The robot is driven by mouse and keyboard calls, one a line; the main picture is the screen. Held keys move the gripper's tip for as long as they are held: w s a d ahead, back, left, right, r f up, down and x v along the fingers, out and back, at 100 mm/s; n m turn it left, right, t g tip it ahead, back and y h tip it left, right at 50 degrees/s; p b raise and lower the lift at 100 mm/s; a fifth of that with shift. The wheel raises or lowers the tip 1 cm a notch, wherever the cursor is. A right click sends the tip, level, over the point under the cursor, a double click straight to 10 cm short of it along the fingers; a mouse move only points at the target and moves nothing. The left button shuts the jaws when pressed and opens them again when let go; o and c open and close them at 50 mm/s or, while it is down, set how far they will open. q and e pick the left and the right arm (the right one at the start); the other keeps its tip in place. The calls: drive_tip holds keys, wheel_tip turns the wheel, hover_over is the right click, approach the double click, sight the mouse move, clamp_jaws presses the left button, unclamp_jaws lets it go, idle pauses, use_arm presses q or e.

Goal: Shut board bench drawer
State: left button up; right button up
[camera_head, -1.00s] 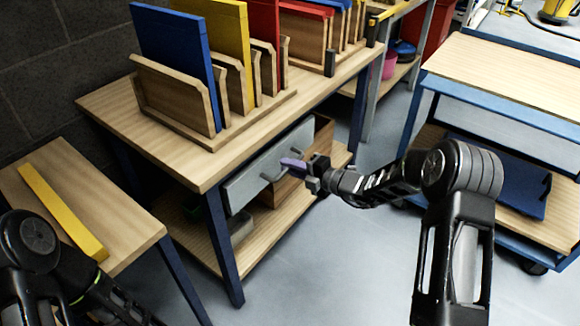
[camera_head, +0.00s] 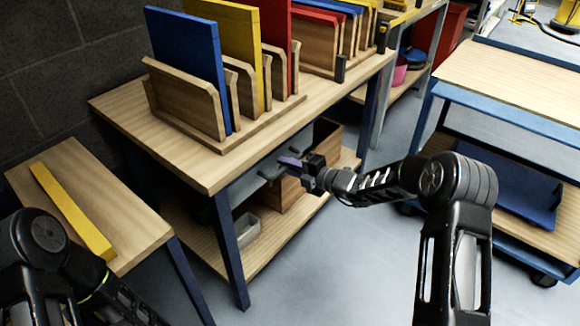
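The board bench (camera_head: 160,155) stands left of centre, with a grey drawer (camera_head: 248,187) under its top. The drawer front sits close under the front edge of the top, and only a narrow strip of it shows. Whether it is fully flush is hard to tell. My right gripper (camera_head: 290,163) is at the drawer front by its handle, and its purple fingertips seem to touch it. Its finger gap is too small to make out. My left arm is at the lower left, and its gripper is out of view.
Wooden racks with blue (camera_head: 190,75), yellow and red boards stand on the bench top. A low table with a yellow bar (camera_head: 72,212) is at left. A blue cart (camera_head: 510,115) stands at right. A grey bin (camera_head: 246,229) and wooden box are on the lower shelf. Floor between is clear.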

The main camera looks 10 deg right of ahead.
drive_tip(key=o, duration=0.5)
drive_tip(key=shift+w+a, duration=0.15)
drive_tip(key=shift+c, duration=0.2)
drive_tip(key=p+v, duration=0.1)
drive_tip(key=v, duration=0.7)
drive_tip(key=shift+p, duration=0.35)
